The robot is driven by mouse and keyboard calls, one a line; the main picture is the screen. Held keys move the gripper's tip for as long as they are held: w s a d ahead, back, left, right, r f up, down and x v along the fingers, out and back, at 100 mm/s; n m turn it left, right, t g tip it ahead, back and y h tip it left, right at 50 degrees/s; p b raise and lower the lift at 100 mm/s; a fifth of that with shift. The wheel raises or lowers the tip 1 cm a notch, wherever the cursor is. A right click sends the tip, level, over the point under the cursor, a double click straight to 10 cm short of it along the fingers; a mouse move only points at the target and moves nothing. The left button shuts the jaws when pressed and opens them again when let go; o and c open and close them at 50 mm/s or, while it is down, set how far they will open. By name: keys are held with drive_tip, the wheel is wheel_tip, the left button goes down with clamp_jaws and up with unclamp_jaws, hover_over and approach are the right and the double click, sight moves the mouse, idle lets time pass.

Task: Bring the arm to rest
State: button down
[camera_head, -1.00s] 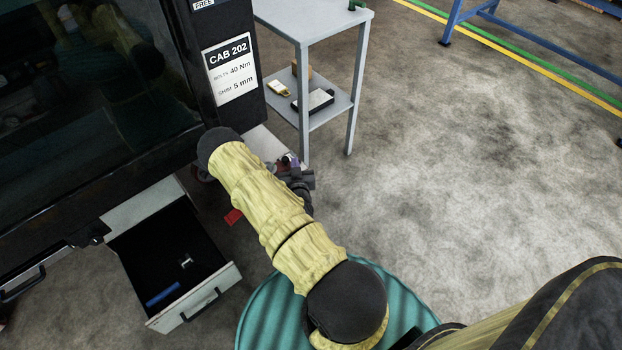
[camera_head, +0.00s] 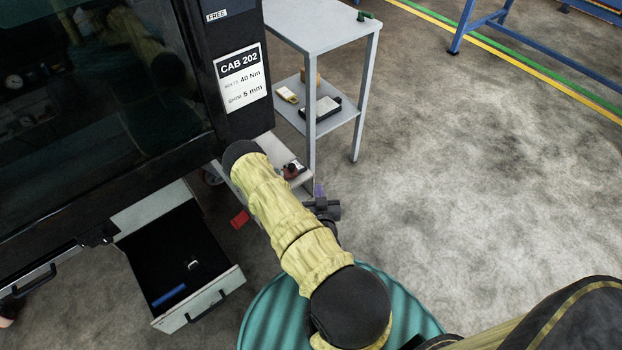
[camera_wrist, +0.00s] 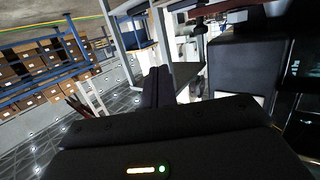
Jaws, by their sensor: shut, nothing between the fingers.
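My arm, in a yellow cloth sleeve with dark joints, reaches across the middle of the head view in front of the cab (camera_head: 190,100). My gripper (camera_head: 322,207) shows only partly as a dark shape on the right of the sleeve, above the floor. In the wrist view its two dark fingers (camera_wrist: 158,75) lie side by side, shut, with nothing seen between them. The gripper hangs apart from the open drawer (camera_head: 180,262), which holds a blue bar (camera_head: 169,296) and a small pale metal piece (camera_head: 193,263).
A grey trolley (camera_head: 318,30) with a lower shelf stands beyond the arm, beside the cab. A small dark and red item (camera_head: 293,169) sits on a pale ledge by the cab. A red piece (camera_head: 240,219) shows below the arm. Open floor (camera_head: 480,190) lies to the right.

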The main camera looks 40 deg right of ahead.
drive_tip(key=w+a+r+g+y, duration=0.2)
drive_tip(key=w+a+r+g, duration=0.1)
drive_tip(key=a+r, duration=0.25)
drive_tip(key=w+a+r+g+y, duration=0.3)
drive_tip(key=a+r+g, duration=0.15)
drive_tip(key=r, duration=0.25)
drive_tip(key=s+a+r+n+g+y, duration=0.35)
drive_tip(key=s+a+r+n, duration=0.25)
drive_tip(key=s+a+r, duration=0.7)
drive_tip(key=w+p+v, duration=0.2)
drive_tip(key=p+v, duration=1)
drive_tip(key=v, duration=0.1)
drive_tip(key=w+d+r+p+v, duration=0.1)
drive_tip(key=w+p+v, duration=0.2)
drive_tip(key=p+v, duration=0.9)
drive_tip(key=shift+d+r, duration=0.2)
drive_tip(key=shift+r, duration=0.45)
drive_tip(key=shift+f, duration=0.1)
